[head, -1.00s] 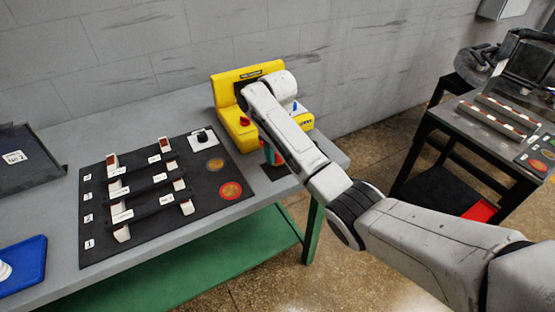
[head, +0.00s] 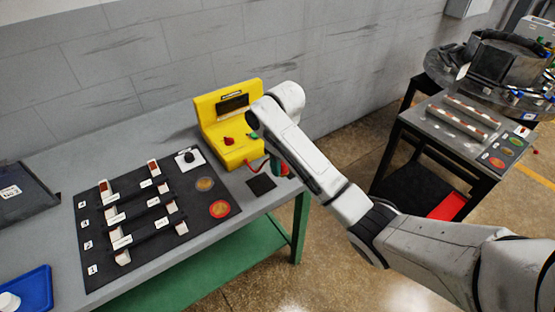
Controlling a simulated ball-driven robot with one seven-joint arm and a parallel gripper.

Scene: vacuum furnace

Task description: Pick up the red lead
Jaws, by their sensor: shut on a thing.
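The red lead (head: 284,169) shows as a small red piece at my gripper, beside the right end of the yellow instrument. A thin red wire runs from the instrument's lower front toward it. My gripper (head: 278,166) hangs below the end of my arm, just above the table's right end, and is shut on the red lead. My arm hides most of the gripper and the grip itself. The yellow instrument (head: 229,134) stands at the back of the grey table, with a dark display and a red knob on its front.
A small black square (head: 262,184) lies on the table below my gripper. A black mat (head: 140,246) with several white posts and two round discs covers the table's middle. A blue tray (head: 40,285) is at left. A dark cart (head: 396,150) stands at right, across open floor.

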